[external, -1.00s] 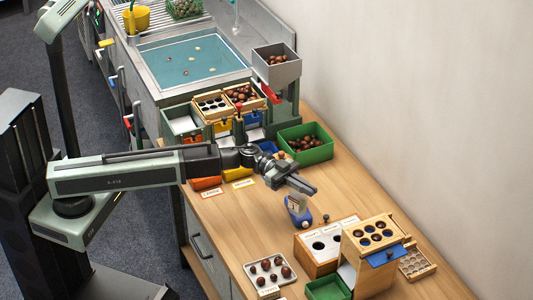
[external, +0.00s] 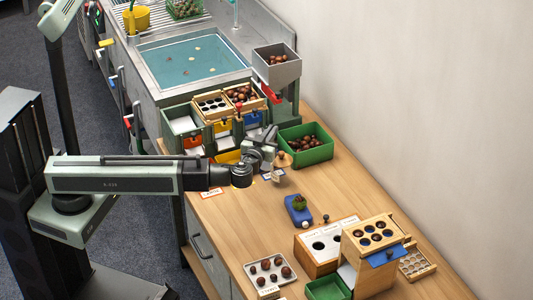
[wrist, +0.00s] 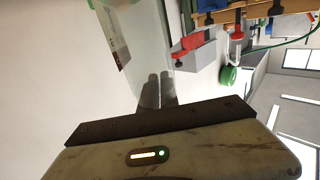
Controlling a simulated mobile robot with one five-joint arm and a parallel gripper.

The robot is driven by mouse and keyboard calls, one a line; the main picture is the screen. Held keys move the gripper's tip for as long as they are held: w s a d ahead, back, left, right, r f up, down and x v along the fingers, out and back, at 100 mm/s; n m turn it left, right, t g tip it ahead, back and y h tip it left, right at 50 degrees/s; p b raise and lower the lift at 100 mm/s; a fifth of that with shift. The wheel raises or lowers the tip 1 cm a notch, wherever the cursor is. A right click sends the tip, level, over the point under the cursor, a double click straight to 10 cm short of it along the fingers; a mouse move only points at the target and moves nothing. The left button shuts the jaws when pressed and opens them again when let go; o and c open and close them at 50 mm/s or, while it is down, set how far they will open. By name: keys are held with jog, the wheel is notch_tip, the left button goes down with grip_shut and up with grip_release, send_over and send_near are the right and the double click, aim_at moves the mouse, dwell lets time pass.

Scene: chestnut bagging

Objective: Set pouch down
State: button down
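The pouch (wrist: 150,35) is a pale, see-through bag with a small printed label. In the wrist view it hangs beyond my gripper's two dark fingers (wrist: 155,90), which are close together and appear to pinch its edge. In the external view the pouch (external: 273,175) shows as a small whitish patch with a blue-marked label, just below my gripper (external: 268,164). My gripper is low over the bench near the coloured bins. Whether the pouch touches the bench cannot be told, and its upper part is hidden.
A blue device (external: 298,213) with a green and brown item on it stands to the right. A green crate of chestnuts (external: 318,157) and a round wooden piece (external: 283,159) are close by. A metal tray (external: 255,284) sits in front. Bench between is clear.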

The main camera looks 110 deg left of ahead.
jog(key=s+d+f+n+g+h+b, duration=0.1)
jog(key=s+d+f+n+g+b, duration=0.3)
jog(key=s+g, duration=0.5)
notch_tip(320, 180, down, 7)
jog(key=s+n+t+b, duration=0.1)
jog(key=b, duration=0.5)
jog(key=shift+d+f+b, duration=0.15)
jog(key=shift+d+b, duration=0.25)
jog(key=shift+d, duration=0.05)
jog(key=c, duration=1.6)
grip_release()
jog(key=shift+f, duration=0.1)
jog(key=v, duration=1.2)
jog(key=shift+r, duration=0.3)
